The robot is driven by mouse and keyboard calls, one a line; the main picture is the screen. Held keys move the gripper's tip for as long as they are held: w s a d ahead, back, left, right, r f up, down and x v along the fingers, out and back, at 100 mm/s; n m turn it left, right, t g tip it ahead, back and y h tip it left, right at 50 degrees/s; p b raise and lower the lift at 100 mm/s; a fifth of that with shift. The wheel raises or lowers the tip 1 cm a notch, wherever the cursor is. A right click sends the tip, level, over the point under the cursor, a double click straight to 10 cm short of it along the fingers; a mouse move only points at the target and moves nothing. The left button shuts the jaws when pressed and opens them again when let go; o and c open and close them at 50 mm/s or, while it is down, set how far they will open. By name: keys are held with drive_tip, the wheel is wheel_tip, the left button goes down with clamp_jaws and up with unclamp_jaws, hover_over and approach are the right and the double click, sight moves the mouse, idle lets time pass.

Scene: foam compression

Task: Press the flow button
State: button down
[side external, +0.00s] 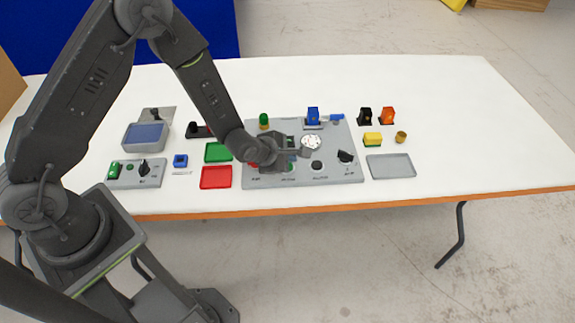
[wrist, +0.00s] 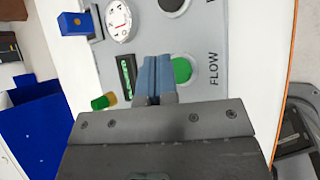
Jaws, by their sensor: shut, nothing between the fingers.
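The flow button is a round green button (wrist: 182,70) beside the printed word FLOW on the grey control panel (wrist: 220,30), in the wrist view. In the side external view the panel (side external: 335,178) lies on the white table, and my gripper (side external: 294,153) is over its left-centre part, covering some of it. My gripper's fingers (wrist: 156,72) are shut and empty. In the wrist view they appear just left of the button, over the panel, and partly overlap its edge. I cannot tell the height of the fingertips above the panel.
A white round gauge (side external: 311,142) and black knob (side external: 345,156) are on the panel. A green display (wrist: 127,72) is beside my fingers. Red (side external: 216,178) and green (side external: 218,152) trays stand left; a grey tray (side external: 391,166) stands right. The table's right end is clear.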

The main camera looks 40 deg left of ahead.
drive_tip(key=shift+r, duration=0.1)
drive_tip(key=shift+r, duration=2.4)
drive_tip(key=shift+r, duration=0.1)
drive_tip(key=s+a+r+m, duration=0.1)
drive_tip(key=s+r+m, duration=0.25)
drive_tip(key=r, duration=0.25)
drive_tip(key=s+a+r+m+g+y, duration=0.1)
drive_tip(key=s+a+r+m, duration=0.1)
drive_tip(key=r+m, duration=0.35)
drive_tip(key=s+a+r+m, duration=0.1)
drive_tip(key=s+r+m, duration=0.2)
drive_tip(key=r, duration=0.3)
drive_tip(key=s+a+r+m+g, duration=0.1)
drive_tip(key=s+r+m, duration=0.2)
drive_tip(key=s+m, duration=0.3)
drive_tip(key=s+a+r+m+g, duration=0.1)
drive_tip(key=s+r+m, duration=0.3)
drive_tip(key=s+m, duration=0.3)
drive_tip(key=s, duration=0.4)
drive_tip(key=shift+s+a, duration=0.25)
drive_tip(key=shift+s, duration=0.15)
